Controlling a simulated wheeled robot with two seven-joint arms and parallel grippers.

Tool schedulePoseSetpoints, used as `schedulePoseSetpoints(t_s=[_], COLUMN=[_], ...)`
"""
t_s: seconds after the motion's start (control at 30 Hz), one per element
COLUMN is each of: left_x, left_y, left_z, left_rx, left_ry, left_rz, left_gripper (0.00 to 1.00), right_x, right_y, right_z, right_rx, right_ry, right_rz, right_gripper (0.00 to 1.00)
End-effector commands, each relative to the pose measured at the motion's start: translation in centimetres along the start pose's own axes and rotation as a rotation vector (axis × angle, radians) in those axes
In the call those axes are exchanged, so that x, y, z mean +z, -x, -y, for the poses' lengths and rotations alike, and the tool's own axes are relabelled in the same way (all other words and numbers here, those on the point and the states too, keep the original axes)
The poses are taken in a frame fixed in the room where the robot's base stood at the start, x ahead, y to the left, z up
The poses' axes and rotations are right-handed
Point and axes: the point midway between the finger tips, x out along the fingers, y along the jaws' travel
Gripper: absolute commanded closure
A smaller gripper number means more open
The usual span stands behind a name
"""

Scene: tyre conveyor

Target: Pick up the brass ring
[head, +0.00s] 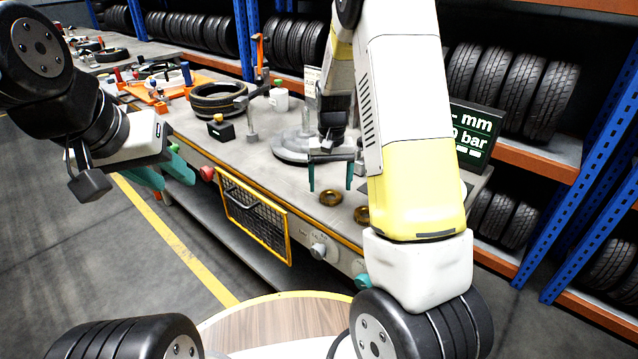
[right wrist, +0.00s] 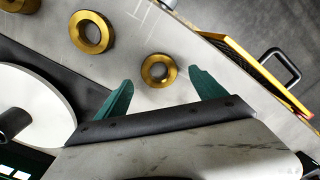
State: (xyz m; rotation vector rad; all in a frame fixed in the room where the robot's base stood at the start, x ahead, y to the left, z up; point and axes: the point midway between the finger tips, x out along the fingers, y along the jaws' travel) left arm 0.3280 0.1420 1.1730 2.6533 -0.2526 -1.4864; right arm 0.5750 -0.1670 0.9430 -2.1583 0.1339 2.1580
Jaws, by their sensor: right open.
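Several brass rings lie flat on the grey workbench. The smallest-looking brass ring (right wrist: 158,70) lies just beyond and between my right fingertips in the right wrist view; it also shows below that gripper in the head view (head: 331,199). A second brass ring (right wrist: 91,32) lies to its left, partly behind my right arm in the head view (head: 361,215). A third brass ring (right wrist: 20,4) is cut by the picture's corner. My right gripper (head: 331,188) points down, open and empty, above the bench. My left gripper (head: 168,180) hangs empty off the bench's left side, its teal fingers apart.
The workbench (head: 262,160) carries a round grey stand (head: 293,147), a black box (head: 220,130) and a small tyre (head: 218,99). A yellow-framed mesh basket (head: 253,217) hangs on its front. A dark display (head: 472,135) stands right of my right arm. Tyre racks stand behind.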

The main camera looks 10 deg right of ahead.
Motion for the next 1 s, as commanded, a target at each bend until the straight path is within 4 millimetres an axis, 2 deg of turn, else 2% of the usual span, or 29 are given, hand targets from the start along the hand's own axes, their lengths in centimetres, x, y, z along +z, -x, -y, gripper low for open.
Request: schedulePoseSetpoints(t_s=[0.1, 0.2, 0.47, 0.87, 1.0], left_x=[0.0, 0.0, 0.0, 0.0, 0.0], left_y=[0.0, 0.0, 0.0, 0.0, 0.0], left_z=[0.0, 0.0, 0.0, 0.0, 0.0], left_rx=[0.0, 0.0, 0.0, 0.0, 0.0], left_ry=[0.0, 0.0, 0.0, 0.0, 0.0], left_rz=[0.0, 0.0, 0.0, 0.0, 0.0], left_gripper=[0.64, 0.64, 0.64, 0.64, 0.64], right_x=[0.2, 0.2, 0.2, 0.2, 0.1], right_y=[-1.9, -2.8, -3.0, -3.0, -3.0], right_z=[-0.1, -0.1, -0.1, -0.1, -0.1], right_rx=[0.0, 0.0, -0.001, -0.001, -0.001], right_ry=[0.0, 0.0, 0.0, 0.0, 0.0], right_rz=[0.004, 0.001, 0.0, 0.0, -0.001], right_gripper=[0.2, 0.2, 0.2, 0.97, 0.98])
